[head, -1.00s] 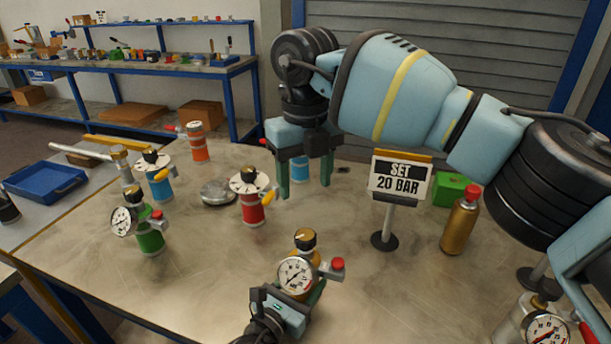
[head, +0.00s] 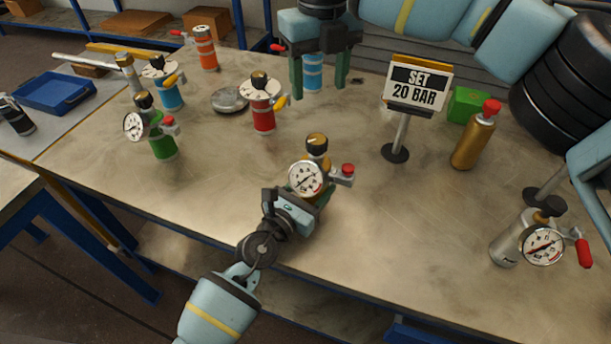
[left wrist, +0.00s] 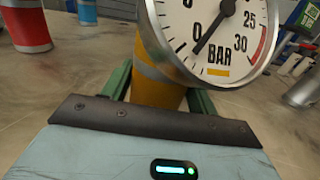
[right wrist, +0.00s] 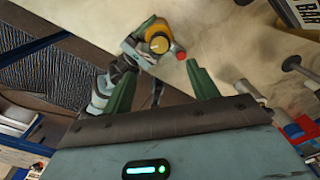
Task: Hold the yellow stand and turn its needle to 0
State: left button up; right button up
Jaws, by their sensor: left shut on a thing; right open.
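The yellow stand (head: 325,163) stands upright near the front edge of the table, with a black and yellow knob (head: 317,143) on top, a white gauge (head: 306,178) in front and a red-tipped side valve (head: 346,170). My left gripper (head: 312,198) is shut on its body below the gauge; the green fingers flank the yellow body (left wrist: 158,75) in the left wrist view. There the needle (left wrist: 210,36) points down-left, its tip close by the 0. My right gripper (head: 318,90) is open and empty, well behind the stand. The right wrist view shows the knob (right wrist: 158,44) beyond its fingers.
A "SET 20 BAR" sign (head: 420,85) stands right of the yellow stand, near a gold bottle (head: 473,140). Red (head: 263,115), green (head: 162,142) and blue (head: 168,92) stands are at left. A silver gauge vessel (head: 510,240) is at right.

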aim_at(317, 139)
dwell(0.7)
notch_tip(317, 139, down, 12)
jog(key=shift+f, duration=0.1)
dwell(0.4)
jog(key=shift+c, duration=0.5)
jog(key=c, duration=0.9)
jog(key=shift+m, duration=0.4)
jog(key=m, duration=0.3)
jog(key=shift+m, duration=2.5)
